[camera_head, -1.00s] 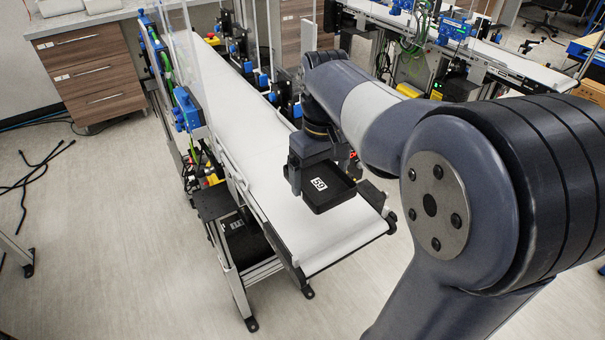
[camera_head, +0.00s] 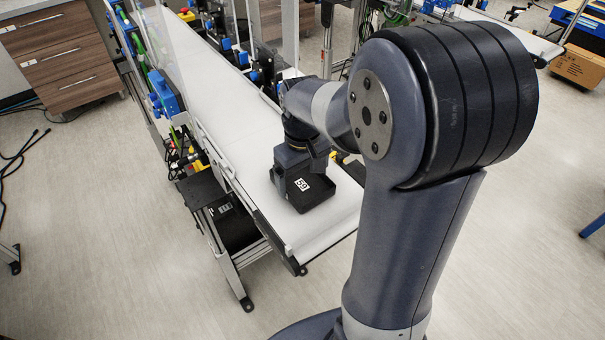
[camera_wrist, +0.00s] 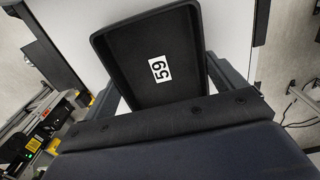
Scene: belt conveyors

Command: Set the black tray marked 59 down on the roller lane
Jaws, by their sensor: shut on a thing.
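The black tray marked 59 (camera_head: 321,191) is shallow, with a white label. My gripper (camera_head: 297,173) is shut on it, with a finger along each side in the wrist view (camera_wrist: 163,92). In the head view the tray appears over the near end of the white belt (camera_head: 250,158); I cannot tell whether it touches the belt. A low metal-framed lane (camera_head: 258,251) runs along the belt's left side; its rollers are not clearly visible, so I cannot be sure it is the roller lane.
Another black box with a label (camera_head: 238,232) sits in the low frame beside the belt. A dark flat plate (camera_head: 201,190) stands just above it. A clear panel (camera_head: 185,55) rises along the belt's far left. Open floor lies left and in front.

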